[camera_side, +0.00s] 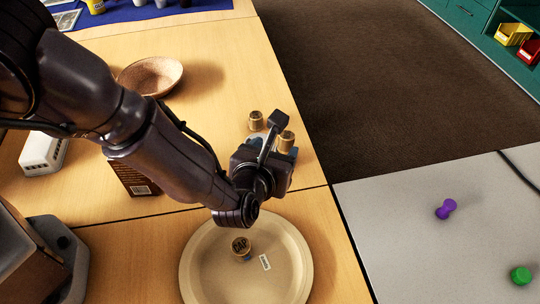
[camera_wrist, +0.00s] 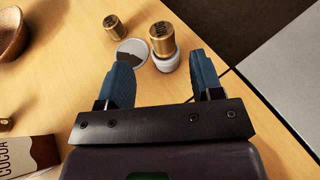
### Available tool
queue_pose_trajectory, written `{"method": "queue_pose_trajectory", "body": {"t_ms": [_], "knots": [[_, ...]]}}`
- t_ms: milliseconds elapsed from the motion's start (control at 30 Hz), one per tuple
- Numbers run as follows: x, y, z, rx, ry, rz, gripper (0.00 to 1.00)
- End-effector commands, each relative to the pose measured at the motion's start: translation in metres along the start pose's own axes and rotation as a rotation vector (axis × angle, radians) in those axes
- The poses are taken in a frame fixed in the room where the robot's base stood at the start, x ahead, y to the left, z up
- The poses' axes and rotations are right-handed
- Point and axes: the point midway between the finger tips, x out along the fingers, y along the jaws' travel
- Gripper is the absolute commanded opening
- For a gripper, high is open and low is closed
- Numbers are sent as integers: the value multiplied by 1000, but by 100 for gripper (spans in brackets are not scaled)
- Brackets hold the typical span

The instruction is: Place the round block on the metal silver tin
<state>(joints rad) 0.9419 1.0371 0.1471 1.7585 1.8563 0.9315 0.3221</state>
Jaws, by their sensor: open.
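My gripper (camera_wrist: 161,60) is open, its two blue fingers apart. A gold cylinder with dark lettering (camera_wrist: 162,38) stands upright just beyond and between the fingertips in the wrist view, on a round whitish piece (camera_wrist: 166,63). A flat round silver disc (camera_wrist: 131,53), perhaps the metal tin, lies beside it near the left finger. A second gold cylinder (camera_wrist: 115,28) stands farther back. In the side view, my gripper (camera_side: 283,155) partly hides the nearer gold cylinder (camera_side: 287,138); the other (camera_side: 255,120) is behind. I cannot tell which piece is the round block.
A brown bowl (camera_side: 150,76), a cocoa box (camera_side: 130,180) and a white device (camera_side: 43,153) stand left. Purple (camera_side: 445,209) and green (camera_side: 521,275) pieces lie on the grey table at right.

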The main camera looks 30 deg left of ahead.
Motion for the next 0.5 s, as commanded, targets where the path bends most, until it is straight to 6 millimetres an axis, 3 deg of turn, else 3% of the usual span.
{"method": "queue_pose_trajectory", "body": {"t_ms": [200, 500], "knots": [[-24, 0, 0, 0, 1, -1, 60], [-26, 1, 2, -7, 1, 4, 60]]}}
